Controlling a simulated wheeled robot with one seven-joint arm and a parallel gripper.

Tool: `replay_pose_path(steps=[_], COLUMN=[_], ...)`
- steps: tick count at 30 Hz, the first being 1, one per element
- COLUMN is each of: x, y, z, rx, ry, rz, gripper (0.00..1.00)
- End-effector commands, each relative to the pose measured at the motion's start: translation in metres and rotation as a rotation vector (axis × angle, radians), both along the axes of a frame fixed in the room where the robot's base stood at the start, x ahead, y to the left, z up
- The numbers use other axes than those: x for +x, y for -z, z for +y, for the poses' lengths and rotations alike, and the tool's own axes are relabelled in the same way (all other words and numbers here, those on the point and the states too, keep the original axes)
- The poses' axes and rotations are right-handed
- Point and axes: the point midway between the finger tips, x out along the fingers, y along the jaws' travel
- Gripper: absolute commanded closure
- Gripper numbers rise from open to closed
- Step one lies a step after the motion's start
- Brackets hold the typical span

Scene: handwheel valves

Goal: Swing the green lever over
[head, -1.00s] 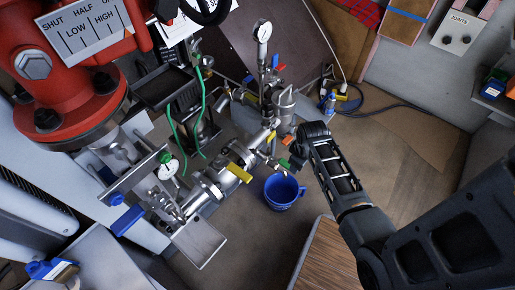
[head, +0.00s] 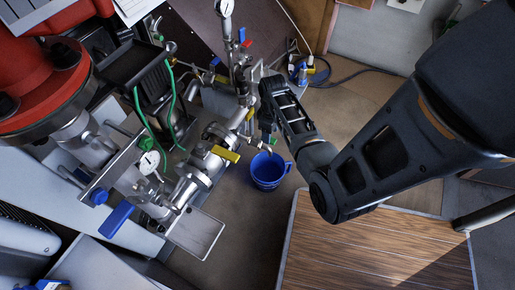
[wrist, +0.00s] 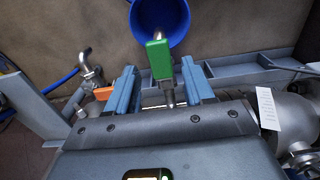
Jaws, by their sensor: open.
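The green lever (wrist: 160,60) stands up from a metal stem between the two blue-grey fingers of my gripper (wrist: 160,72) in the wrist view. A finger is on each side of it, with a clear gap on both sides. The fingers are apart and hold nothing. In the head view my gripper (head: 267,125) hangs at the right end of the pipe assembly, and only a small bit of the green lever (head: 273,141) shows beside it.
A blue bucket (head: 267,170) stands below, close to my gripper. A yellow lever (head: 225,154) and a blue lever (head: 116,219) sit on the same pipework. An orange lever (wrist: 104,93) is left of my fingers. A wood-topped table (head: 375,250) is at lower right.

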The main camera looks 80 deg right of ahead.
Motion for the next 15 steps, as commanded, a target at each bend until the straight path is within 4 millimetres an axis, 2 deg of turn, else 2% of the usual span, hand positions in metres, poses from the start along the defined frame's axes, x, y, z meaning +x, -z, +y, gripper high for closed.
replay_pose_path(steps=[1, 11, 12, 15], x=[0.000, 0.000, 0.000, 0.000], y=[0.011, 0.042, 0.034, 0.033], z=[0.000, 0.000, 0.000, 0.000], rx=[0.000, 0.000, 0.000, 0.000], ry=[0.000, 0.001, 0.000, 0.000], rz=[0.000, 0.000, 0.000, 0.000], gripper=[0.48, 0.48, 0.48, 0.48])
